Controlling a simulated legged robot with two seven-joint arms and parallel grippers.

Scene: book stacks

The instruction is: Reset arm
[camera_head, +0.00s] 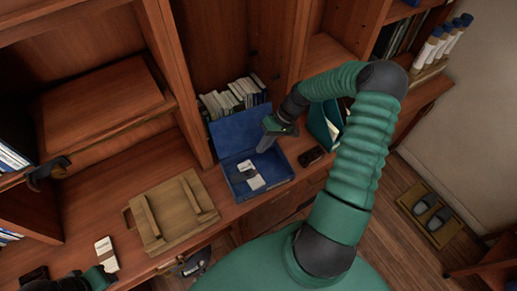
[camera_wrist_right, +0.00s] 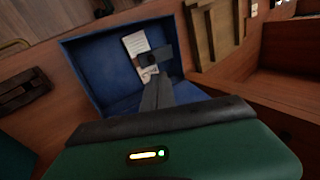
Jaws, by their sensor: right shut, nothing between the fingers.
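My right gripper (camera_head: 264,147) hangs over the open blue box (camera_head: 237,186) on the desk, its fingers shut with nothing between them. In the right wrist view the shut fingers (camera_wrist_right: 158,82) point into the blue box (camera_wrist_right: 88,62). A white card-like item (camera_head: 256,183) lies inside the box, and it also shows in the wrist view (camera_wrist_right: 133,44), beside a dark item. My left gripper (camera_head: 104,269) is at the lower left, close to a small white item (camera_head: 103,246). Its fingers are too small to read.
A wooden tray-like piece (camera_head: 173,213) lies left of the box. A small dark object (camera_head: 311,157) lies to its right, near a teal holder (camera_head: 325,126). Books (camera_head: 232,97) stand in the shelf behind. Wooden uprights and shelves crowd the left and back.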

